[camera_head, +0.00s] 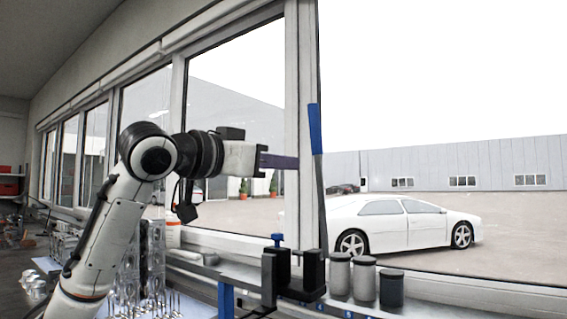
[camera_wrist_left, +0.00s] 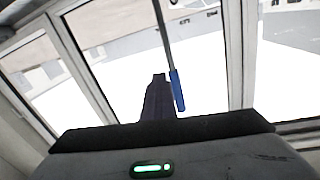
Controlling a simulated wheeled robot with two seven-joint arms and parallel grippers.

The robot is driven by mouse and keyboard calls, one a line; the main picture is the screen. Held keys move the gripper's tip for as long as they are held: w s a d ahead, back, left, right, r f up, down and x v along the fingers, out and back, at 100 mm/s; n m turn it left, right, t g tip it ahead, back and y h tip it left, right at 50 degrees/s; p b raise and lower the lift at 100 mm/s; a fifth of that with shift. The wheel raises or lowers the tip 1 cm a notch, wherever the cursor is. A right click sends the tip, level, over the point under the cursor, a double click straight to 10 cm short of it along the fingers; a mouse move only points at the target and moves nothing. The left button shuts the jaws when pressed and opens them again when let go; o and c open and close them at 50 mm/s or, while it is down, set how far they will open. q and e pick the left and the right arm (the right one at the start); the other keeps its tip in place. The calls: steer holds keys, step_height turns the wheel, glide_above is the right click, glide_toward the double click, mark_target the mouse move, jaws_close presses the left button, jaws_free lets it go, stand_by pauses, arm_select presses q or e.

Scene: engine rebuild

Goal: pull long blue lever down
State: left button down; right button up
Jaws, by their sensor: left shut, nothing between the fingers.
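The long lever has a blue handle (camera_head: 315,128) on a thin dark rod and stands nearly upright in front of the window. In the left wrist view, the blue handle (camera_wrist_left: 178,91) lies just right of the fingertips. My left gripper (camera_head: 296,163) comes in from the left at about the height of the handle's lower end. Its dark fingers are shut and empty, and they also show in the left wrist view (camera_wrist_left: 159,78). A small gap shows between fingertips and lever in the head view. Whether they touch in depth I cannot tell. My right gripper is out of view.
Below the lever stands a black clamp-like fixture (camera_head: 292,275) with a short blue knob (camera_head: 277,240). Several lidded canisters (camera_head: 340,277) stand to its right. Metal engine parts (camera_head: 150,260) are at lower left. Window frames (camera_head: 291,80) run behind the lever. The air around the handle is free.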

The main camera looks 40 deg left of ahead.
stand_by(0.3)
arm_select(q)
steer(key=c, duration=1.6)
jaws_free()
steer(key=shift+o, duration=0.2)
steer(key=s+b, duration=0.1)
steer(key=s, duration=0.9)
steer(key=shift+s+a+b, duration=0.15)
steer(key=shift+b, duration=0.2)
steer(key=shift+c, duration=0.3)
